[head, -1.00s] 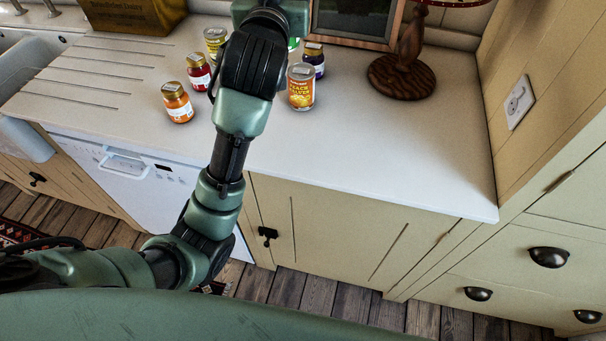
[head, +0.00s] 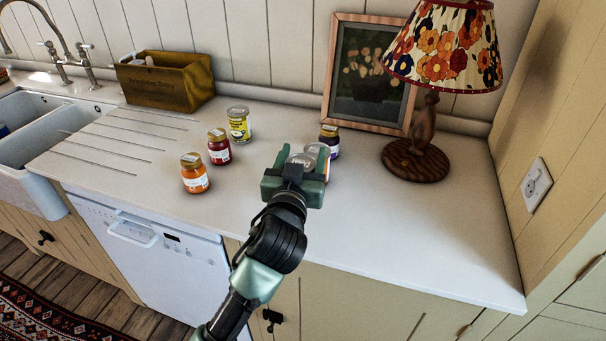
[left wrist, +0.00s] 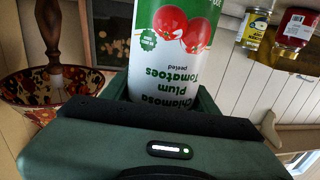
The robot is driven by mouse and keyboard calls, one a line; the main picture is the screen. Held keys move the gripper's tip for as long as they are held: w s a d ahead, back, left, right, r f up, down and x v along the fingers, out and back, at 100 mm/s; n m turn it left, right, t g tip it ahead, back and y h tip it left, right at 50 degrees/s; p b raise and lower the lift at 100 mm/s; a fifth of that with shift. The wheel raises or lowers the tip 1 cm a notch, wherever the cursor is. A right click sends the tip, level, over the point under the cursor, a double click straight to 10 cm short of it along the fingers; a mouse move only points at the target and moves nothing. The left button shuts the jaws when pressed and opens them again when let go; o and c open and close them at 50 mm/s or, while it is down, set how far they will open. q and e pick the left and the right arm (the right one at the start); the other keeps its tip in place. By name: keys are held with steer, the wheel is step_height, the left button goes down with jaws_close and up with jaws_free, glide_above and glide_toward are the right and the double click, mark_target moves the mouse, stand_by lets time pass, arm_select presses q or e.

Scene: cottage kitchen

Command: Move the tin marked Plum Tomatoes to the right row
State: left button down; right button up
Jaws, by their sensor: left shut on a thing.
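My left gripper (head: 297,178) is shut on the Plum Tomatoes tin. In the left wrist view the tin (left wrist: 172,45) is upside down in the picture, white and green with red tomatoes and the words Chiamosa Plum Tomatoes. In the head view only its pale top (head: 300,161) shows above the gripper. Beside it on the right, a mostly hidden tin (head: 318,151) and a dark jar with a gold lid (head: 329,142) form the right row. The left row holds an orange jar (head: 195,175), a red jar (head: 219,149) and a yellow tin (head: 239,125). I cannot tell whether the held tin touches the counter.
A flowered lamp (head: 416,157) and a framed picture (head: 368,75) stand behind and right of the right row. A wooden box (head: 168,85) stands at the back left near the sink (head: 50,135). The counter (head: 425,235) is clear at the front right.

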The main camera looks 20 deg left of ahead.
arm_select(q)
step_height(320, 180, down, 4)
steer(key=shift+f, duration=0.25)
steer(key=shift+f+b, duration=0.2)
steer(key=shift+b, duration=0.25)
steer(key=shift+c, duration=2.1)
jaws_free()
